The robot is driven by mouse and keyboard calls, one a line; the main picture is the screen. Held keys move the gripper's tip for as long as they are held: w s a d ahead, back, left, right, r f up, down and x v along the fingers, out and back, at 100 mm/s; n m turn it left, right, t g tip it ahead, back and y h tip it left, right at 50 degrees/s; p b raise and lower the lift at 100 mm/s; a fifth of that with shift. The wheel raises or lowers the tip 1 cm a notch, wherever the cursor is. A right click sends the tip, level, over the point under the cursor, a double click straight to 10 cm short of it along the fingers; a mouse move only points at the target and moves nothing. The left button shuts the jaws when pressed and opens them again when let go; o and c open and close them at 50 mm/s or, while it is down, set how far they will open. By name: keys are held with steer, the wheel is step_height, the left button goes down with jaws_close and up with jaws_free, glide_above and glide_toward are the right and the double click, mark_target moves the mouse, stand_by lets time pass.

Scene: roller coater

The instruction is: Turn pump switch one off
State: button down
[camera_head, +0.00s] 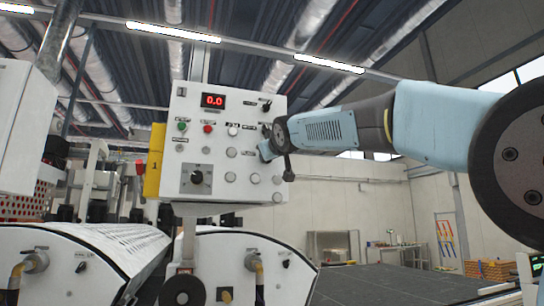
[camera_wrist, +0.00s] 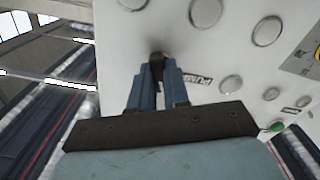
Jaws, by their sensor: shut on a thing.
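The white control panel (camera_head: 215,160) stands in the middle of the head view. In the wrist view, a small black switch knob (camera_wrist: 157,58) sits on the panel face beside a label that seems to begin with "PUMP" (camera_wrist: 193,77). My gripper (camera_wrist: 158,78) is shut on this knob, with one blue-grey finger on each side. In the head view my gripper (camera_head: 267,148) is at the right side of the panel, and my wrist hides the knob. The knob's exact angle is hard to tell.
The panel also carries a red "0.0" display (camera_head: 213,100), a green button (camera_head: 182,127), a red button (camera_head: 208,129), a large black dial (camera_head: 197,178) and several round pale lamps. Another black switch (camera_head: 266,104) is at the top right. White roller machinery (camera_head: 240,258) stands below.

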steer(key=shift+w+d+f+n, duration=0.1)
steer(key=shift+n, duration=0.4)
steer(key=c, duration=1.4)
jaws_free()
steer(key=o, duration=0.3)
steer(key=shift+w+f, duration=0.1)
steer(key=shift+w, duration=0.1)
steer(key=v, duration=1.4)
